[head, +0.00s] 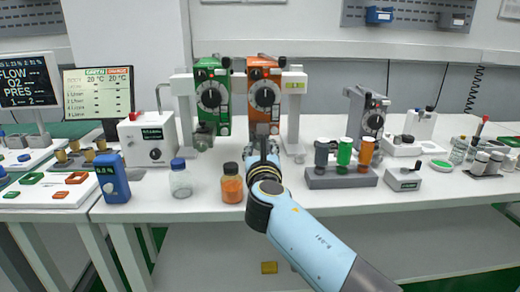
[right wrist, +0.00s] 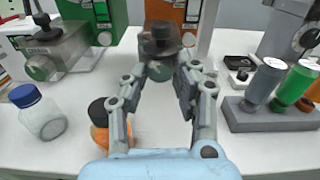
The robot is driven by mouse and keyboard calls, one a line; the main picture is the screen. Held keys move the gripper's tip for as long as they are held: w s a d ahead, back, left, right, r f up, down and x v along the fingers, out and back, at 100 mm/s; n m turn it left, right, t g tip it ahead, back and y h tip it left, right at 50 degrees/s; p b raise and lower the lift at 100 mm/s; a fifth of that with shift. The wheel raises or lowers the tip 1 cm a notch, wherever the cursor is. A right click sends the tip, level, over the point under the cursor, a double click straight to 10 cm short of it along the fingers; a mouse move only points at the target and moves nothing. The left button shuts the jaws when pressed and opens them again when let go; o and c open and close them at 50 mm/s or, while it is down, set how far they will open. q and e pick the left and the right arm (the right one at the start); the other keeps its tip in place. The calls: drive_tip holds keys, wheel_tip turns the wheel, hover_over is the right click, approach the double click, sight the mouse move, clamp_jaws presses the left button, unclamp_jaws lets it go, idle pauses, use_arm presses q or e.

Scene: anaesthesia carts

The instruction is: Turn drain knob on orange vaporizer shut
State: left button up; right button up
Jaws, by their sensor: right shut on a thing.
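The orange vaporizer (head: 264,75) stands at the back of the white table, with a black dial on its front. In the right wrist view its orange lower body (right wrist: 188,12) shows at the top. Below it a dark, round-topped filler part (right wrist: 160,36) juts toward me, with a small grey-green drain knob (right wrist: 160,71) under it. My right gripper (head: 262,150) reaches in low in front of the vaporizer. In the right wrist view its fingertips (right wrist: 162,80) are on either side of the drain knob, shut on it. The knob's exact turn angle is not readable. My left gripper is not in view.
A green vaporizer (head: 211,85) stands just left of the orange one. A blue-capped bottle (head: 180,182) and an orange bottle (head: 232,187) stand left of my right arm. A grey rack (head: 340,180) with coloured cylinders stands close on its right.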

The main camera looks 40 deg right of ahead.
clamp_jaws()
drive_tip(key=shift+m, duration=0.4)
drive_tip(key=shift+m+b, duration=1.2)
drive_tip(key=shift+m, duration=1.2)
drive_tip(key=shift+y, duration=0.3)
drive_tip(key=o, duration=1)
unclamp_jaws()
